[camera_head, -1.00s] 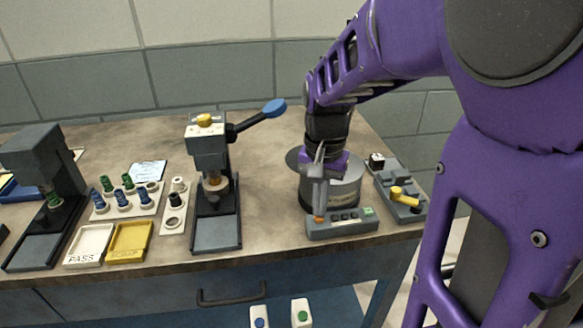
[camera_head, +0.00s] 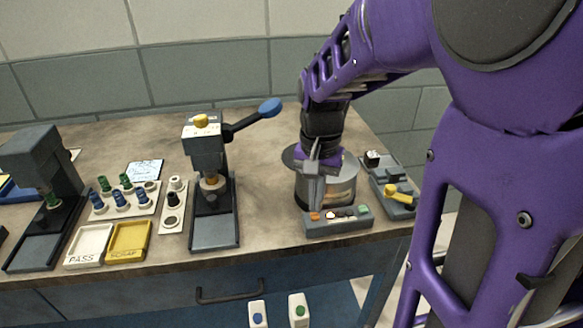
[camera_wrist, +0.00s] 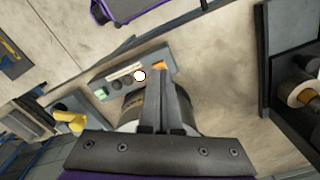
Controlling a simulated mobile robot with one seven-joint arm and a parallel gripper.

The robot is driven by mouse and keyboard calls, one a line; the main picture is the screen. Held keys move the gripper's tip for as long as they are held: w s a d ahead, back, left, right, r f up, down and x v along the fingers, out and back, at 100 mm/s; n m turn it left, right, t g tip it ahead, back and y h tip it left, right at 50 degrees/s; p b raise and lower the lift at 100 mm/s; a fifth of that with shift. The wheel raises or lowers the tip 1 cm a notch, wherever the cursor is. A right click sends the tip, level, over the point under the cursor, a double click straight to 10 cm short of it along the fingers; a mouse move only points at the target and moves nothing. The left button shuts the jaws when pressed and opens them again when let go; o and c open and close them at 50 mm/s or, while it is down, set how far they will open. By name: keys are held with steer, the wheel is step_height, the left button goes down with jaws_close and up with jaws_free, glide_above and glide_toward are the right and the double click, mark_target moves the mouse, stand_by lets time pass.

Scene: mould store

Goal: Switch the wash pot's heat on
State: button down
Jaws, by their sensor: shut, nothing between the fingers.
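The wash pot (camera_head: 342,188) is a round metal pot near the right end of the bench, partly hidden behind my gripper. A grey control box (camera_head: 350,224) stands in front of it, with an orange switch (camera_head: 315,216) at its left end. Beside the switch a small lamp (camera_head: 330,214) glows white; darker buttons and a green patch (camera_head: 363,210) follow to the right. My gripper (camera_head: 312,205) is shut and empty, pointing down just above the orange switch. In the wrist view the fingertips (camera_wrist: 160,74) sit close to the switch (camera_wrist: 158,65) and the lit lamp (camera_wrist: 139,76); I cannot tell whether they touch.
A press with a blue-ended lever (camera_head: 270,107) stands left of the pot. A grey device with a yellow handle (camera_head: 398,191) is close on the right. Trays marked PASS (camera_head: 88,245) and SCRAP (camera_head: 128,240) lie further left. Bare bench separates press and control box.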

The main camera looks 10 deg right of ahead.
mark_target(315, 215)
step_height(315, 215, up, 8)
steer(key=p, duration=0.6)
steer(key=shift+r+p, duration=0.15)
steer(key=shift+p, duration=0.2)
